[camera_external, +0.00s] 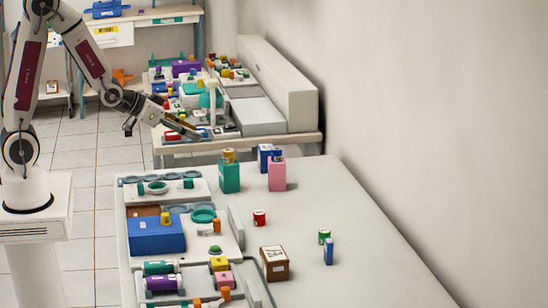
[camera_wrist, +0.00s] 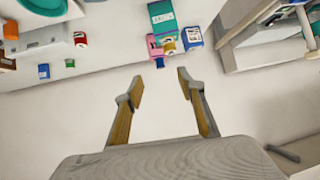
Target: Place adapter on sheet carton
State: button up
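My gripper (camera_external: 182,126) is at the upper left in the external view, raised between the long table and the back bench. In the wrist view my gripper (camera_wrist: 160,77) is open, with nothing between its fingers. I cannot tell for sure which things are the adapter and the sheet carton. A brown box with a white label (camera_external: 275,265) stands on the near table.
A small red jar (camera_external: 259,218), green jar (camera_external: 324,236) and blue bottle (camera_external: 328,253) stand apart. The back bench (camera_external: 290,139) is crowded. The table's right side is bare.

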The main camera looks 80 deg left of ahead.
jog(key=s+d+r+g, duration=0.2)
jog(key=s+d+r, duration=0.1)
jog(key=s, duration=0.6)
jog(key=s+d+r+m+g+h, duration=0.1)
jog(key=s+d+r, duration=0.2)
jog(key=s, duration=0.6)
jog(key=s+d+r+g, duration=0.2)
jog(key=s+d+r, duration=0.2)
jog(key=s, duration=0.5)
jog(key=shift+s+g+h, duration=0.2)
jog(key=shift+g+h, duration=0.1)
jog(key=shift+h, duration=0.1)
